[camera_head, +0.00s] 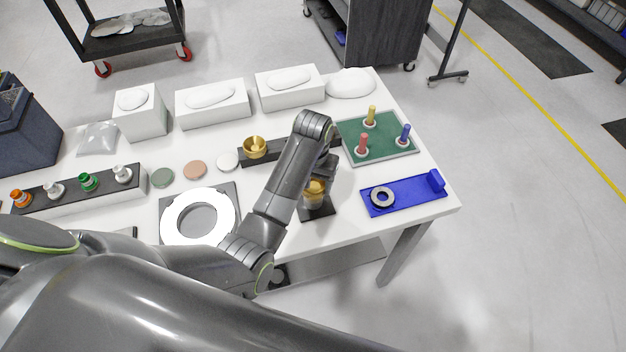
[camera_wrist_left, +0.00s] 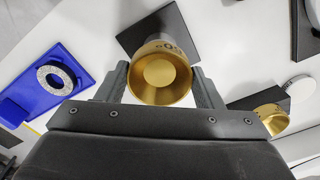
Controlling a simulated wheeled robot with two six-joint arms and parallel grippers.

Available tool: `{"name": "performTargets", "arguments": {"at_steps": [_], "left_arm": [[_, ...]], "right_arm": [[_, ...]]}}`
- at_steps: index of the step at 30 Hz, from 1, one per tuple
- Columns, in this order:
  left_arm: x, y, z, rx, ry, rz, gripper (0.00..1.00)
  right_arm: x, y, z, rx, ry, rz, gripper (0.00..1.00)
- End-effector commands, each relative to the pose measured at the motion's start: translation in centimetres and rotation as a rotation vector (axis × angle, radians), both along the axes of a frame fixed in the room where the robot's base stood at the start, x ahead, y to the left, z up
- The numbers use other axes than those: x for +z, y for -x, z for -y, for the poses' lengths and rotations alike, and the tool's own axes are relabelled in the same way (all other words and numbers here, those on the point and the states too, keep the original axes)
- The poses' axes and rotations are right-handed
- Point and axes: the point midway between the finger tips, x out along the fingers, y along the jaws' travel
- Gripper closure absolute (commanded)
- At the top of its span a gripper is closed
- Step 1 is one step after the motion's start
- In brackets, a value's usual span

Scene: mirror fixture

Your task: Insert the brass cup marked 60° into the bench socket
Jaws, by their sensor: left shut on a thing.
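A brass cup (camera_wrist_left: 160,72) with dark engraved marks on its rim, seen upside down and only partly legible, sits between the two fingers of my left gripper (camera_wrist_left: 160,88), which is shut on it. In the head view the same cup (camera_head: 314,193) shows below my left gripper (camera_head: 318,180), partly hidden by it. The bench socket's black square base (camera_head: 319,212) lies under the cup, and shows behind it in the wrist view (camera_wrist_left: 135,38). I cannot tell whether the cup touches the socket. My right gripper is not in view.
Another brass cup (camera_head: 255,146) stands on a black rack (camera_head: 277,154). A blue fixture (camera_head: 415,195) with a ring and a green pegboard (camera_head: 390,146) lie to the right. A large white ring (camera_head: 170,215) lies left of my arm. Bare table lies between socket and blue fixture.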

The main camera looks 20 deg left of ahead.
Motion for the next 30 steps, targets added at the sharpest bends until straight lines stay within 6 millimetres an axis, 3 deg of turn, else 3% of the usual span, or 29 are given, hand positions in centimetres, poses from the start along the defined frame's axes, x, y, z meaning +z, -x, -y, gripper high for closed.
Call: {"name": "performTargets", "arguments": {"at_steps": [30], "left_arm": [[-1.9,-0.1,0.0,0.000,0.000,0.002,0.63]], "right_arm": [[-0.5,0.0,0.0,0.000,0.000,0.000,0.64]]}}
